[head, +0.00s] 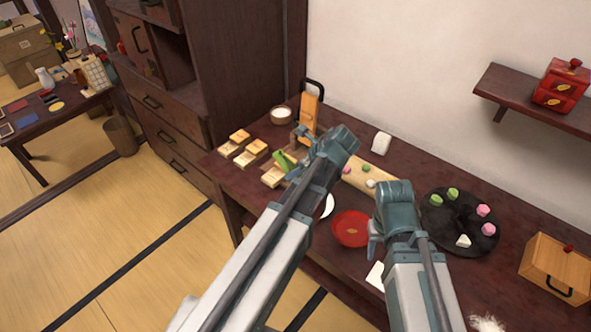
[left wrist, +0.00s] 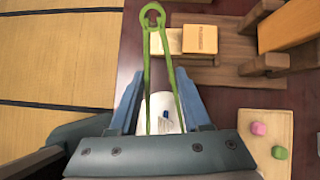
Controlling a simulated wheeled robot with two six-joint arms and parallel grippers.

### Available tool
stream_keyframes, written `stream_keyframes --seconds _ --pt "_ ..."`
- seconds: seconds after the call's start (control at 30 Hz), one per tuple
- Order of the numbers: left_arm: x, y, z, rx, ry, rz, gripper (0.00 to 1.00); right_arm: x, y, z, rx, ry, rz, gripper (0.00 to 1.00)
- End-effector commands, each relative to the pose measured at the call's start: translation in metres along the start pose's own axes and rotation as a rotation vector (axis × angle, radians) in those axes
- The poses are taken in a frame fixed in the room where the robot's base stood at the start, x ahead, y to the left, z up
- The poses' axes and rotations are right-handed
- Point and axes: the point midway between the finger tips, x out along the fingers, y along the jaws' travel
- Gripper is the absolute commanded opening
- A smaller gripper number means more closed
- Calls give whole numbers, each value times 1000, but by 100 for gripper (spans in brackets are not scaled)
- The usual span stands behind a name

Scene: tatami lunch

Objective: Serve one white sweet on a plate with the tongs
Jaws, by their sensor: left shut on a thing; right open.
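My left gripper (head: 298,168) is shut on the green tongs (head: 284,160). In the left wrist view the tongs (left wrist: 152,45) lie between the fingers, looped end away from me. My right gripper (head: 375,240) is open beside the red plate (head: 351,230). A white plate (head: 328,206) is mostly hidden behind my left arm; a white round surface with a small blue mark (left wrist: 160,106) shows beneath the tongs. A white sweet (head: 463,241) sits with green and pink ones on the black round tray (head: 462,222). A pale board (head: 382,189) holds several small sweets, one whitish (head: 370,183).
Wooden blocks (head: 235,143) and an upright wooden piece (head: 309,112) stand at the table's left, near a small bowl (head: 281,115). A white block (head: 381,143) is near the wall. A wooden box (head: 556,268) is at right; a shelf (head: 525,98) juts above.

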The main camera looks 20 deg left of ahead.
Motion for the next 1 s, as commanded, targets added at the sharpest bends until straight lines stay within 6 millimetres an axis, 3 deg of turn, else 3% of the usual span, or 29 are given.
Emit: stream_keyframes --seconds 0.33,1.0 --pt "-8 0 6 0 0 0 42 -10 1 1 0 0 0 50" --pt "-81 -2 62 0 0 0 42 -101 10 6 0 0 0 50"
